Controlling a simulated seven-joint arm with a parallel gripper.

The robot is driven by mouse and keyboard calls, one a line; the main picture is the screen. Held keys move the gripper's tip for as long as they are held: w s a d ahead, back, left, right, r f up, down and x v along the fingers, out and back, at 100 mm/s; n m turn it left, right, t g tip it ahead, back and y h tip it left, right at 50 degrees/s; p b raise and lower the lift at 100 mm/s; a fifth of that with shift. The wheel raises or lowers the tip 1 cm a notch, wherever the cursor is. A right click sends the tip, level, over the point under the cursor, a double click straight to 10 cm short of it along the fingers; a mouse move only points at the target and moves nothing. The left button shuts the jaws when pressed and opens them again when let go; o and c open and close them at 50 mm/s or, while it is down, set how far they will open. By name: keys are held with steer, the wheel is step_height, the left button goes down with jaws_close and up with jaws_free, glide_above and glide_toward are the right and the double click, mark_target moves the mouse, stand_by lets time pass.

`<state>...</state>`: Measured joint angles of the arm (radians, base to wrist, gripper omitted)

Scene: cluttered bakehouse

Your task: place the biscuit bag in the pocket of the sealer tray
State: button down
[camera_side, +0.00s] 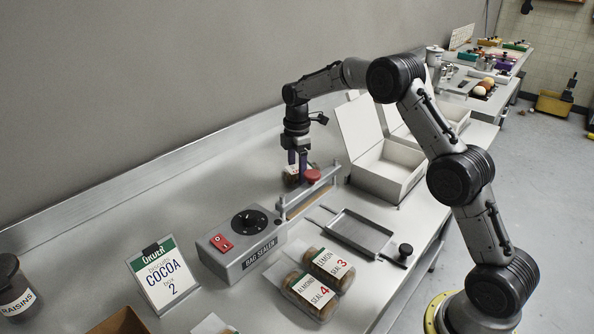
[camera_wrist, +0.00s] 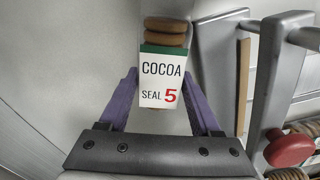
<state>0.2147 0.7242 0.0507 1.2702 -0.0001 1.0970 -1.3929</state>
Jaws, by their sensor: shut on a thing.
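The biscuit bag (camera_wrist: 163,72) has a green band, a white label reading COCOA SEAL 5 and round brown biscuits showing at its top. My gripper (camera_wrist: 164,88) is shut on it, with the purple fingers at its two sides. In the side view my gripper (camera_side: 298,172) points down behind the bag sealer (camera_side: 244,243), and the bag (camera_side: 288,176) is partly hidden there by the fingers and sealer arm. I cannot tell its height above the bench. The shallow metal sealer tray (camera_side: 357,231) lies in front of the sealer arm, and its pocket looks empty.
The sealer arm with its red knob (camera_side: 312,175) stands between my gripper and the tray. Lemon (camera_side: 329,265) and almond (camera_side: 310,294) bags lie in front. An order card (camera_side: 161,274) reads COCOA 2.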

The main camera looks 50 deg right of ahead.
steer(key=shift+c, duration=0.4)
jaws_free()
steer(key=shift+f, duration=0.1)
step_height(320, 180, up, 12)
steer(key=shift+r, duration=0.25)
